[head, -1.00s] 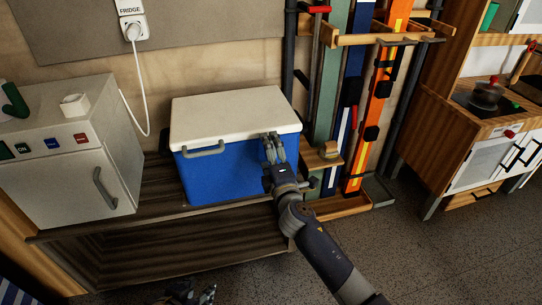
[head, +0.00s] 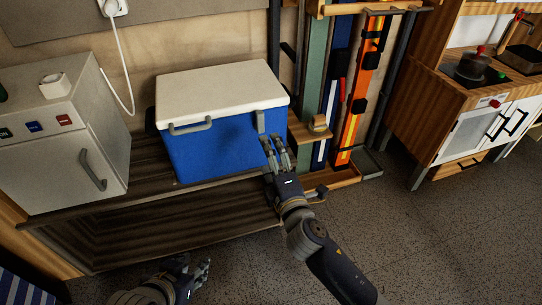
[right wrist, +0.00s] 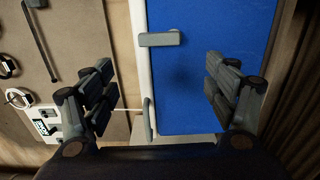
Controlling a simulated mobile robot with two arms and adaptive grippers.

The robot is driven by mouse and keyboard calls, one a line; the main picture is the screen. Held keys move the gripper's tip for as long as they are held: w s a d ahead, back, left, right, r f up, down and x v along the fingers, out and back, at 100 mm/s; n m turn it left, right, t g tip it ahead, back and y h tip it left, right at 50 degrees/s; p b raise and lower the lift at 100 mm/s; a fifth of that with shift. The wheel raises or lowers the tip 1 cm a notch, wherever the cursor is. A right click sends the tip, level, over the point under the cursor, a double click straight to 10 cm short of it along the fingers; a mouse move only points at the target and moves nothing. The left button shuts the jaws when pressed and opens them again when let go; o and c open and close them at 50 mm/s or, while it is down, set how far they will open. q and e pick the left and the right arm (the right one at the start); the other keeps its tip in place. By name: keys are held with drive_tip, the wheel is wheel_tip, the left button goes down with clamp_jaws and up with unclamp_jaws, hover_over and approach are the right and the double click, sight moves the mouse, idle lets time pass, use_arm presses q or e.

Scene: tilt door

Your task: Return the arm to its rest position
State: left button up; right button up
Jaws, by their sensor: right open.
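My right gripper (head: 273,146) is open and empty, in front of the right front corner of a blue cooler (head: 210,148) with a white lid (head: 220,92). The lid is down. In the right wrist view the open fingers (right wrist: 160,95) stand apart, with the cooler's blue side (right wrist: 215,65) and a grey latch (right wrist: 160,39) beyond them. I cannot tell the exact gap to the cooler. My left gripper (head: 197,273) is low at the bottom of the head view, over the floor in front of the shelf; its fingers look apart and empty.
The cooler stands on a dark wooden shelf (head: 150,218) beside a small grey fridge (head: 65,140). A rack with tall boards (head: 350,100) is right of the cooler. A toy kitchen (head: 470,115) stands farther right. The speckled floor (head: 420,240) is open in front.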

idle(0.4)
